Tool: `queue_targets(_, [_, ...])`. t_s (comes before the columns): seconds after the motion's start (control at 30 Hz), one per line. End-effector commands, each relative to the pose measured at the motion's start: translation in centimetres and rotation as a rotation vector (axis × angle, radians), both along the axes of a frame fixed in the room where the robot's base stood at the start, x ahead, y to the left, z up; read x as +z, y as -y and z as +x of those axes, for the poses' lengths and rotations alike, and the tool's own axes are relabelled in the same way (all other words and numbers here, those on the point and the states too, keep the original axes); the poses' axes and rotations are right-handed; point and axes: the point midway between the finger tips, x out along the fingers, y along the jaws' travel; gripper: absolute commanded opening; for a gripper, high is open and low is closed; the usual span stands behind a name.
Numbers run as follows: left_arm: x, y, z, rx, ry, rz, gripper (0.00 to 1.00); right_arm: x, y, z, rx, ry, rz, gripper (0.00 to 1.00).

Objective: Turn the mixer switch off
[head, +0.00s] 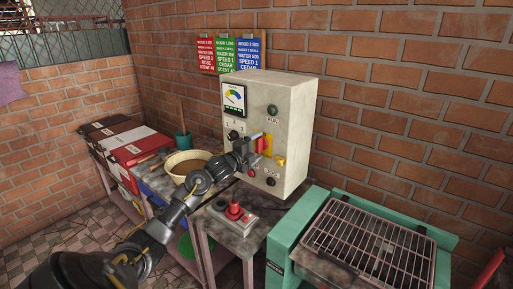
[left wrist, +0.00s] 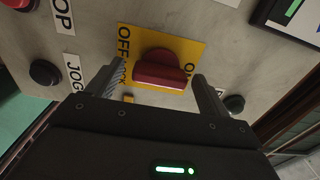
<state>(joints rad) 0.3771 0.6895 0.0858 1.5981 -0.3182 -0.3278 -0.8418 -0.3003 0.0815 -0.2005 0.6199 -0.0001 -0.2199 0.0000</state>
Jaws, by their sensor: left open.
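The mixer switch is a red rotary knob (left wrist: 160,70) on a yellow plate (left wrist: 192,48) lettered OFF and ON in the left wrist view. In the head view the red knob (head: 262,144) and yellow plate (head: 279,161) show on the front of the grey control box (head: 297,107). My left gripper (left wrist: 150,85) is open, with one finger on each side of the knob. I cannot tell whether the fingers touch it. In the head view my left gripper (head: 250,146) is at the box front and partly covers the plate. My right gripper is not in view.
A green lamp (head: 272,110) and a gauge (head: 234,97) are on the box. A red button station (head: 235,211) stands in front. A teal grill rack (head: 373,245) is at right, a bowl (head: 188,165) at left.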

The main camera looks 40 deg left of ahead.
Motion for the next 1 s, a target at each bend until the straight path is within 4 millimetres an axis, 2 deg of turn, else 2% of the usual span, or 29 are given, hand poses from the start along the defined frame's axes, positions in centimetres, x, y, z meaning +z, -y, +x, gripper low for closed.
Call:
queue_targets(0.07, [0.0,0.0,0.0,0.000,0.000,0.000,0.79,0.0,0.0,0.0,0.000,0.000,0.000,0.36])
queue_targets(0.4, [0.0,0.0,0.0,0.000,-0.001,0.000,0.35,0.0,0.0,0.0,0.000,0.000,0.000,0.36])
queue_targets(0.73, [0.0,0.0,0.0,0.001,-0.001,-0.054,0.35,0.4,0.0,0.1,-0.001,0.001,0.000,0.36])
queue_targets(1.0, [0.1,0.0,0.0,0.001,0.002,-0.239,0.35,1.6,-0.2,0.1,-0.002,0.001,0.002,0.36])
